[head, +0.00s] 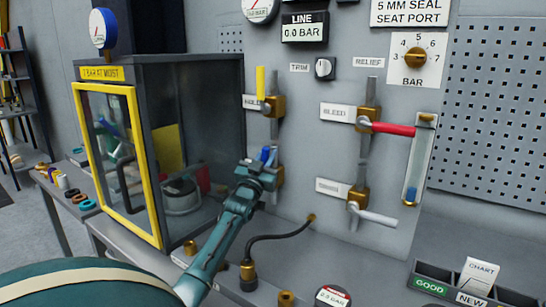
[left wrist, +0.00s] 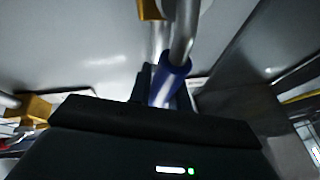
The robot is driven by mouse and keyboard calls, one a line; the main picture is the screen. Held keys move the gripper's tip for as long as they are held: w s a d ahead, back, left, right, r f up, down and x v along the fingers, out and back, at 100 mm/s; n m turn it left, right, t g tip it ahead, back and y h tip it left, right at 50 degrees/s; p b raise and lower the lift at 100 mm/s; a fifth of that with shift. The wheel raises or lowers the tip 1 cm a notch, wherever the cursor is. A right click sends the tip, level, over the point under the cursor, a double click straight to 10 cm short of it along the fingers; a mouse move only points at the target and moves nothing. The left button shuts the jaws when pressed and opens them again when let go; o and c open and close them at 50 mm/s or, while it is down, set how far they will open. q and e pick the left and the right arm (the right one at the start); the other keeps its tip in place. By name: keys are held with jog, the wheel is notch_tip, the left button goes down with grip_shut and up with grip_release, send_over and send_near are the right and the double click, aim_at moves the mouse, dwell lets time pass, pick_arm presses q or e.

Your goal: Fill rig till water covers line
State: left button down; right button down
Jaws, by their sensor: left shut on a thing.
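My left gripper (head: 264,166) is shut on the blue valve handle (head: 267,154) on the lower left of the grey panel. In the left wrist view the blue handle sleeve (left wrist: 170,82) sits between the dark fingers, on a bent metal lever. My gripper hides most of this valve and any label beside it. A clear sight tube (head: 420,155) stands at the right of the panel, with a short blue section (head: 411,196) near its bottom. I cannot make out a line on it. A metal vessel (head: 181,196) sits inside the glass cabinet. My right gripper is out of view.
The cabinet's yellow-framed door (head: 160,240) stands left of my arm. Other valves carry a yellow handle (head: 261,82), a red handle (head: 393,129) and a white handle (head: 378,216). The line display (head: 304,30) reads 0.0 bar. A black hose (head: 282,237) runs below the panel.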

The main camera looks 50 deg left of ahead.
pick_arm(q)
jog(key=shift+s+a+n+y, duration=0.1)
jog(key=shift+a+n+y, duration=0.25)
jog(key=shift+n, duration=0.45)
jog(key=shift+g, duration=0.3)
jog(key=c, duration=1.3)
grip_release()
jog(key=b+v, duration=0.1)
jog(key=v, duration=1.2)
jog(key=shift+b, duration=0.3)
jog(key=shift+f, duration=0.1)
